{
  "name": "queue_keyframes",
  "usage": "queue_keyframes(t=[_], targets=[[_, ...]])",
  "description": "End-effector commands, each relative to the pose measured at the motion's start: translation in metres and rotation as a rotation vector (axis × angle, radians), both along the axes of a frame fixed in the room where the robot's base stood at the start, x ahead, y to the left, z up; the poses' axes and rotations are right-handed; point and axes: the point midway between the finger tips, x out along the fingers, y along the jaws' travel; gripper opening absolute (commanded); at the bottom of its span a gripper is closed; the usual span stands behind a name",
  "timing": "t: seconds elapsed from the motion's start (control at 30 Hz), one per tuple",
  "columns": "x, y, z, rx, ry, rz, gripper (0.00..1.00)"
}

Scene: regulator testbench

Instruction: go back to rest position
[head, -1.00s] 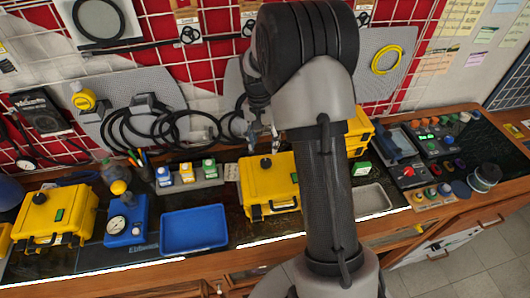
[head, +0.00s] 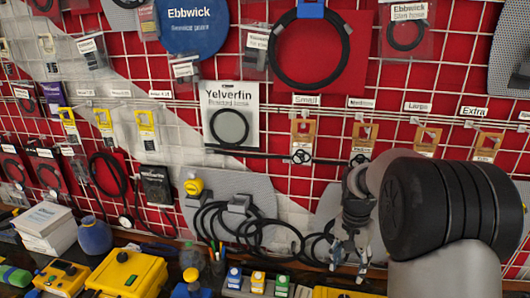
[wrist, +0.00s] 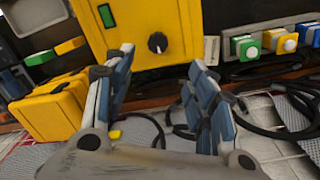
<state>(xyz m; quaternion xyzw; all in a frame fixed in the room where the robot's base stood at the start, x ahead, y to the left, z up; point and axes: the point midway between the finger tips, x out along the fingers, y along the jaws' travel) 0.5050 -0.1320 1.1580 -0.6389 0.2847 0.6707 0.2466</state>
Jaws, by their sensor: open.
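My gripper (head: 349,262) hangs in front of the pegboard wall in the head view, at the lower right, below the thick dark joint of my arm. It is open and empty. In the wrist view its two blue-padded fingers (wrist: 158,72) stand apart with nothing between them. A yellow case with a black knob (wrist: 157,43) lies beyond the fingertips in the wrist view. The gap between the fingers and that case is hard to judge.
Black hoses (head: 215,225) hang behind the gripper. The bench holds a yellow case (head: 125,275), a white box stack (head: 47,230) and blue, yellow and green button blocks (head: 258,283). Labelled parts hang on the red-and-white grid wall (head: 300,90). Open air lies left of the arm.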

Motion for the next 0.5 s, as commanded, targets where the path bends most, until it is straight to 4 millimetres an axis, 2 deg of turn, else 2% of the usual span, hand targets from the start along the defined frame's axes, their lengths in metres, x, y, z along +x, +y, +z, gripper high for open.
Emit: queue_keyframes(t=[0.17, 0.3, 0.5], targets=[[-0.035, 0.033, 0.049, -0.009, -0.086, 0.137, 0.51], [-0.078, 0.060, 0.078, -0.021, -0.157, 0.267, 0.51], [-0.147, 0.094, 0.097, -0.045, -0.259, 0.453, 0.51]])
